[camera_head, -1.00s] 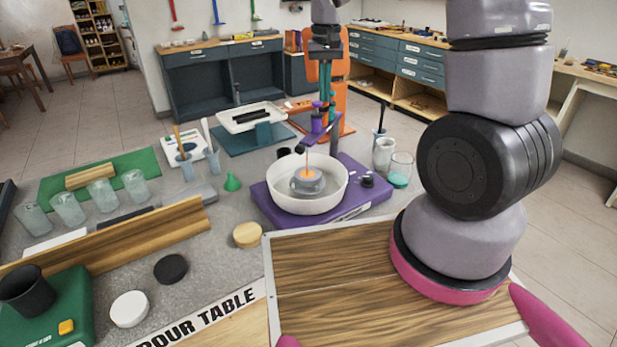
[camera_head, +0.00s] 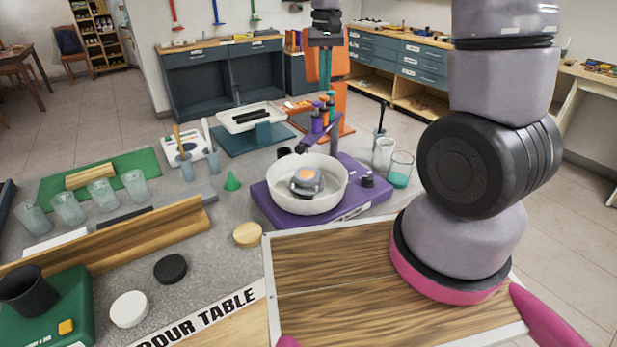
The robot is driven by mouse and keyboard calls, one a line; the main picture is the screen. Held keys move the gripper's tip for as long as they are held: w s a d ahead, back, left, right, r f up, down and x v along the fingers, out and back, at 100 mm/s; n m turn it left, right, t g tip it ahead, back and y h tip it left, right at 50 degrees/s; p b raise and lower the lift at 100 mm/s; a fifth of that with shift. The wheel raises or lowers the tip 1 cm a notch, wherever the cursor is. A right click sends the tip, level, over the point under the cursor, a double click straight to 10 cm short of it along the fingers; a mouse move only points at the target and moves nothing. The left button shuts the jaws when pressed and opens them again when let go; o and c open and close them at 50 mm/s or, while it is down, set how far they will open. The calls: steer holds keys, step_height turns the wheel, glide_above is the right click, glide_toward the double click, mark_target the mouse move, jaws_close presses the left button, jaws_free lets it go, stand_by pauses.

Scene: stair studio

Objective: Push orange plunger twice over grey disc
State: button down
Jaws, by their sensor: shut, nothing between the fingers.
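The grey disc (camera_head: 306,184) sits inside a round white basin (camera_head: 326,203) on a purple base (camera_head: 352,198). An orange patch (camera_head: 305,174) lies on top of the disc. Behind the basin stands a dispenser with purple (camera_head: 316,123), orange (camera_head: 324,108) and teal (camera_head: 331,98) plungers in a row. Its purple arm and dark nozzle (camera_head: 300,150) reach over the basin; no stream hangs from it.
A white tray (camera_head: 252,116) is behind left. An orange stand (camera_head: 343,80) is behind.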

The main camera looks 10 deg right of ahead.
step_height(320, 180, up, 6)
stand_by(0.8)
steer(key=s+d+r+m+t, duration=0.1)
steer(key=s+d+r+t, duration=0.1)
steer(key=s, duration=0.4)
steer(key=s+d+r+m+t+y, duration=0.1)
steer(key=s+d+r+t, duration=0.1)
steer(key=s+r, duration=0.3)
steer(key=s+d+r+t+y, duration=0.1)
steer(key=s+r+t, duration=0.2)
steer(key=s, duration=0.5)
steer(key=shift+d+r+m, duration=0.4)
steer(key=shift+r, duration=0.3)
